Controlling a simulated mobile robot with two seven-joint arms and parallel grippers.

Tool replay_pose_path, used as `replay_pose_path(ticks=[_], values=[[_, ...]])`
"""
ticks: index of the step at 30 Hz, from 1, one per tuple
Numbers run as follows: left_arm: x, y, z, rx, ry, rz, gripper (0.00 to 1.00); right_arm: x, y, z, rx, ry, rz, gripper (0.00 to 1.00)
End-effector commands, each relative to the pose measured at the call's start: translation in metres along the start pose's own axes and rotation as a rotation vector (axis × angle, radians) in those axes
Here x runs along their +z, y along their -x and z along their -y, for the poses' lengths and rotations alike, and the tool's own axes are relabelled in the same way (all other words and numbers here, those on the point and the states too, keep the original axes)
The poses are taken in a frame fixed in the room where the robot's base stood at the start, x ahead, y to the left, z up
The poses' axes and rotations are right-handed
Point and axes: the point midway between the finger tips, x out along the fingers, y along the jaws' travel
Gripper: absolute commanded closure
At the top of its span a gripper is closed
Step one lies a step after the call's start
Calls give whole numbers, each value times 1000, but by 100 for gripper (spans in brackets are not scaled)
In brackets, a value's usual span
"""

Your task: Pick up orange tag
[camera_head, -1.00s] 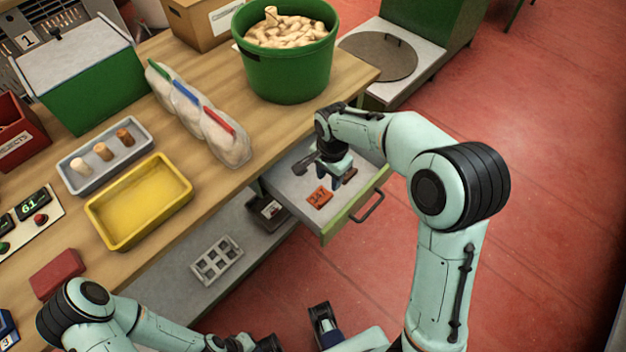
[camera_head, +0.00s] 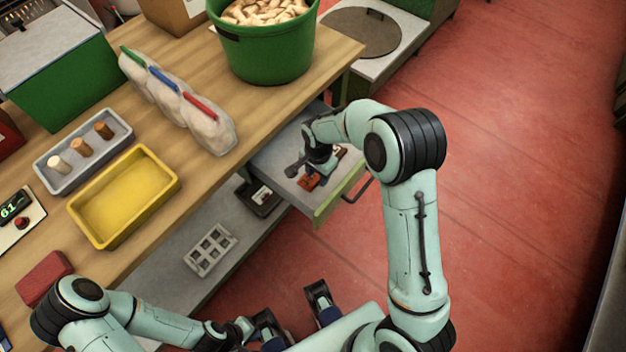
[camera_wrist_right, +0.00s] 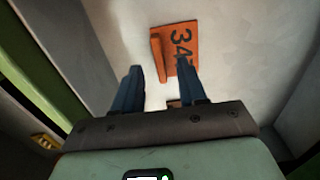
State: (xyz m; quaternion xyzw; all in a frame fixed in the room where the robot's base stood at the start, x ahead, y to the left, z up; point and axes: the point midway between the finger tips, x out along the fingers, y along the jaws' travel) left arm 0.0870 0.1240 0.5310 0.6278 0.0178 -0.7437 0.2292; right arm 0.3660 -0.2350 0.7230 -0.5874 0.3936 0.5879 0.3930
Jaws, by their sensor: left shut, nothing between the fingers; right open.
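The orange tag (camera_head: 307,184) lies flat on the floor of the open drawer (camera_head: 327,206). The right wrist view shows the tag (camera_wrist_right: 183,45) with dark digits and a raised orange ridge along its left side. My right gripper (camera_head: 316,168) is down over the drawer and partly covers the tag in the head view. In the wrist view its two blue fingers (camera_wrist_right: 160,72) are open, with the tag just beyond their tips; the right finger overlaps its lower edge. Nothing is held. My left gripper (camera_head: 268,326) is shut and empty, low at the bottom of the head view.
The drawer walls and green front enclose the right gripper. On the bench above are a green bucket of corks (camera_head: 265,50), plastic bags (camera_head: 205,125), a yellow tray (camera_head: 125,195) and a grey tray (camera_head: 85,150). A grey grid (camera_head: 210,250) lies on the lower shelf.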

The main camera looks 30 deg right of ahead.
Motion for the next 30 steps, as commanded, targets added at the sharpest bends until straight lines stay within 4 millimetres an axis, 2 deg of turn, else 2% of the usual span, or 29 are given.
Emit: replay_pose_path(ticks=[3, 11, 12, 14, 15, 16, 26, 30], values=[[-1, -1, 0, 1, 0, -2, 100, 1, -14, 0, 1, 1, 1, 58], [-1, -1, 0, 1, -1, -3, 100, 1, -16, 1, -1, 1, 0, 58], [-1, -1, 0, 1, -1, -3, 100, 1, -16, 1, -1, 1, 0, 65], [-1, -1, 0, 1, -1, -3, 100, 1, -16, 0, -1, 1, 0, 85], [-1, -1, 0, 1, -1, -3, 100, 1, -16, 0, -1, 1, 0, 98], [-1, -1, 0, 1, 0, -3, 100, 1, -16, 0, -1, 1, 0, 100], [-1, -1, 0, 1, 0, -3, 100, 1, -15, 1, -2, 1, 0, 100], [-1, 0, 0, 0, 0, -2, 100, 0, -8, 1, -3, 1, -1, 100]])
